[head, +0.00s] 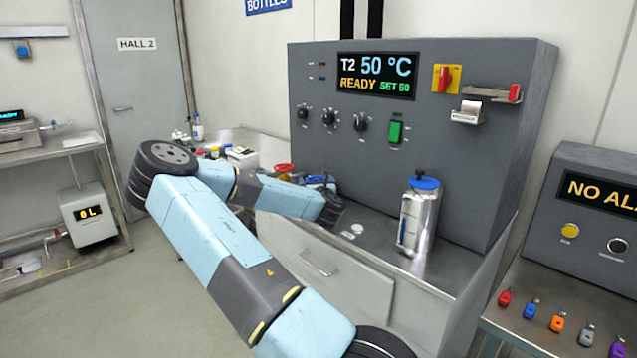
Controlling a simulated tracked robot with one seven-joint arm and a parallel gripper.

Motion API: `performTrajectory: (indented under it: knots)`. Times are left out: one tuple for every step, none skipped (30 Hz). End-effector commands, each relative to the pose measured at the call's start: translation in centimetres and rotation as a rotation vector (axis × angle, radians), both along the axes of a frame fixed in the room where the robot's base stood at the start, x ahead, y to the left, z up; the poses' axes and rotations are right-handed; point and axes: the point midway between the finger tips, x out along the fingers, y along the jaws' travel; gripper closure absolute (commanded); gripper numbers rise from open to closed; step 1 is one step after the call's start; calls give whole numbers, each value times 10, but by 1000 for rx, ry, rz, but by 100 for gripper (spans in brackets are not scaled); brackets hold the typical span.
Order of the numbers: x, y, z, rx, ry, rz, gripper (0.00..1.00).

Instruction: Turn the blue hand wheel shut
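A red hand wheel (284,168) shows on the bench just beyond my forearm. To its right is a small blue part (318,180), mostly hidden by my arm. It may be the blue hand wheel, but I cannot tell its shape or how far it is turned. My light blue arm reaches across the bench and ends in a dark wrist joint beside this blue part. My gripper cannot be made out; it is hidden behind the arm's end, so contact with a wheel cannot be seen.
A metal canister (418,225) with a blue top stands upright on the bench, right of my wrist. A grey control panel (440,170) with a "T2 50 °C READY" display rises behind. Small coloured items (557,322) stand on the right-hand table. Floor at left is clear.

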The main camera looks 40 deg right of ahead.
Motion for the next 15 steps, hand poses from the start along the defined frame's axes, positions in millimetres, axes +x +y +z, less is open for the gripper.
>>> performTrajectory:
  knots:
    - [0,0,0,0,0,0,10]
    - [0,0,0,0,0,0,12]
    - [0,0,0,0,0,0,16]
    - [0,0,0,0,0,0,19]
    - [0,0,0,0,0,0,22]
    - [0,0,0,0,0,1,26]
    - [0,0,0,0,0,1,29]
    - [0,0,0,0,0,1,32]
    - [0,0,0,0,0,1,35]
    - [0,0,0,0,0,1,38]
    - [0,0,0,0,0,1,41]
    - [-1,-13,0,0,-1,-3,40]
    - [-1,-9,0,0,-1,-4,40]
    - [-1,-8,0,0,0,-6,40]
    - [-2,-6,0,0,0,-10,40]
